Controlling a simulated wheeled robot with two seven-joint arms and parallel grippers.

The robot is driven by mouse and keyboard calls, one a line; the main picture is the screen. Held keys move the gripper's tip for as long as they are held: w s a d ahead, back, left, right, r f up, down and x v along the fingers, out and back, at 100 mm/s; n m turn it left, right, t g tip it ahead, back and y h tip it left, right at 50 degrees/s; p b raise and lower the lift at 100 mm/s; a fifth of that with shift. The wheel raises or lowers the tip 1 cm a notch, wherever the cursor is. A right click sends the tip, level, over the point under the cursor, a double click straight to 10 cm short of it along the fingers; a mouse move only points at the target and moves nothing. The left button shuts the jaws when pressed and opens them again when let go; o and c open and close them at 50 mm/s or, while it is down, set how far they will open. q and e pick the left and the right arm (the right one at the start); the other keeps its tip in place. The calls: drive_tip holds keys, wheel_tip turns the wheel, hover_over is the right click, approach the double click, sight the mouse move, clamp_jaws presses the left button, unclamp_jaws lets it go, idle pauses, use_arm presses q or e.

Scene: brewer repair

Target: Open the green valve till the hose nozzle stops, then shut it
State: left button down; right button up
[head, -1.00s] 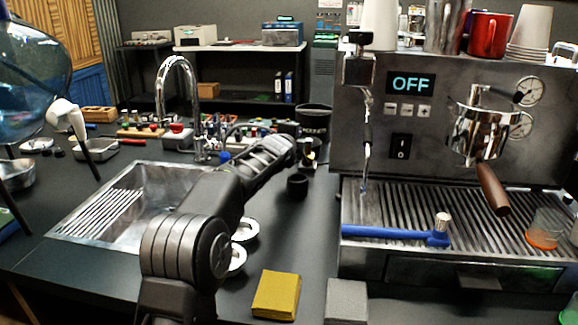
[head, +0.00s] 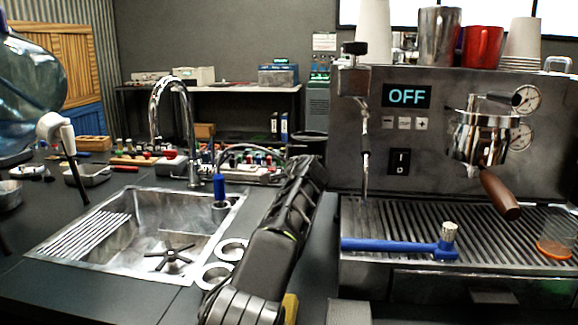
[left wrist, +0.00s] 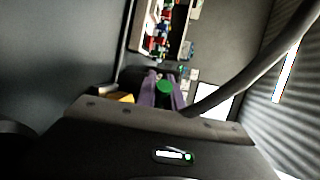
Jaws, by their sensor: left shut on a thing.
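In the left wrist view, the green valve (left wrist: 164,87) shows as a small round green knob between the two purple fingers of my left gripper (left wrist: 164,98), which is shut on it. In the head view my left arm reaches forward between the sink and the coffee machine; its gripper and the valve are hidden there. A blue nozzle with a grey lower end (head: 219,188) stands upright at the sink's back right corner. A dark hose (head: 240,148) arches behind it; its connection is not clear. My right gripper is not in view.
The sink (head: 145,245) with its tall faucet (head: 172,85) lies left of my arm. The coffee machine (head: 440,100), with a blue-handled tool (head: 400,246) on its tray, stands close on the right. Small bottles (head: 255,160) line the back.

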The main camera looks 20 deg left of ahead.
use_arm(q)
drive_tip(key=c, duration=1.7)
unclamp_jaws()
drive_tip(key=shift+s+d, duration=0.15)
drive_tip(key=shift+s, duration=0.1)
drive_tip(key=b+v, duration=0.3)
drive_tip(key=v, duration=0.3)
drive_tip(key=shift+s+d+b, duration=0.2)
drive_tip(key=shift+s+b, duration=0.15)
drive_tip(key=shift+s+r, duration=0.15)
drive_tip(key=shift+s, duration=0.05)
